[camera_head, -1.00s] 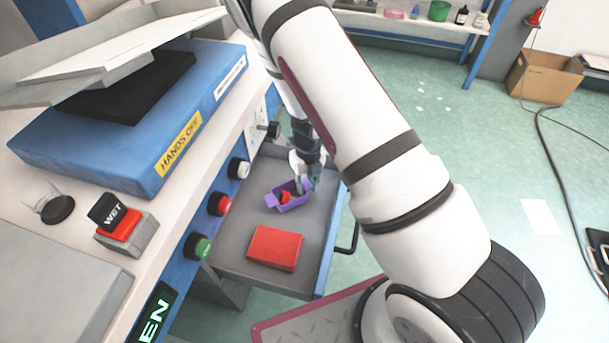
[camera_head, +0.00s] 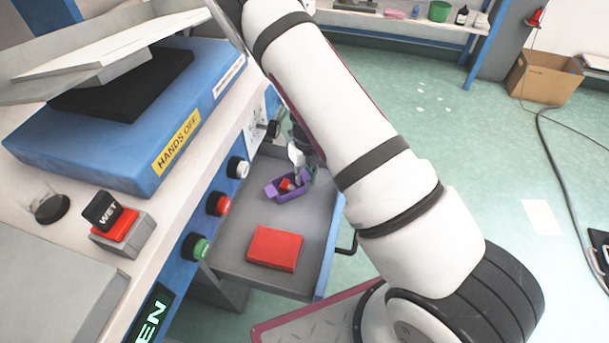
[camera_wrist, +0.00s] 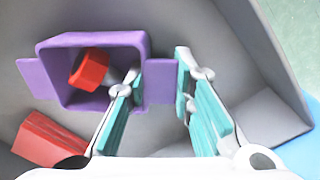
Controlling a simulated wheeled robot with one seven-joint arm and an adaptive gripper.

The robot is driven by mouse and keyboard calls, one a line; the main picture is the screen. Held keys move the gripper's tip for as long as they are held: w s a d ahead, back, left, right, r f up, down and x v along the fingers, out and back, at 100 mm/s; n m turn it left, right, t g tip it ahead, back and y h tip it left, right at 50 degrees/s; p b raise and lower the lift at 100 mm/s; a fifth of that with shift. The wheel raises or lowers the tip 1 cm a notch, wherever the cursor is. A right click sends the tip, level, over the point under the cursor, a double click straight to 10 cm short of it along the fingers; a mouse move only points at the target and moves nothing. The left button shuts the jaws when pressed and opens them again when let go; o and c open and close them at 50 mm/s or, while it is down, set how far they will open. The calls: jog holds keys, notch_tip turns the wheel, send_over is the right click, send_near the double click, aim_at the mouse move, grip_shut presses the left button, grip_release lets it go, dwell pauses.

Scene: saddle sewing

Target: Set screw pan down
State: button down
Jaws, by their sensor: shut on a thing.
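The screw pan is a small purple tray (camera_head: 272,192) with flat tabs at its ends and a red piece (camera_head: 286,184) inside. It is in or just above the grey open drawer (camera_head: 240,213); I cannot tell whether it touches the floor. In the wrist view the pan (camera_wrist: 51,78) is at upper left, with the red piece (camera_wrist: 90,70) tilted inside it. My gripper (camera_wrist: 160,85) has its teal-padded fingers on either side of the pan's right tab and is shut on it. In the head view my arm partly hides the gripper.
A red block (camera_head: 275,248) lies in the drawer's near part; it also shows in the wrist view (camera_wrist: 45,138). The blue panel with buttons (camera_head: 217,203) borders the drawer on the left.

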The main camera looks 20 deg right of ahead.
jog(key=c, duration=1.4)
grip_release()
notch_tip(320, 180, up, 12)
jog(key=p, duration=0.3)
jog(key=s+a+r+n+y, duration=0.1)
jog(key=s+a+r+n, duration=0.1)
jog(key=s+r+n, duration=0.55)
jog(key=s+a+r+n+y, duration=0.15)
jog(key=r+n, duration=0.25)
jog(key=r, duration=0.6)
jog(key=s+a+r+n+y, duration=0.1)
jog(key=s+a+r+n, duration=0.2)
jog(key=s+r+n, duration=0.4)
jog(key=s+d+r+n+h, duration=0.2)
jog(key=s+r+n, duration=0.1)
jog(key=s+n, duration=0.4)
jog(key=s+d+r+n+t+h, duration=0.1)
jog(key=s+d+r+n+h, duration=0.1)
jog(key=s+n, duration=0.6)
jog(key=s+d+r, duration=0.1)
jog(key=s+r, duration=0.1)
jog(key=s, duration=0.3)
jog(key=shift+s+r, duration=0.15)
jog(key=shift+r, duration=0.15)
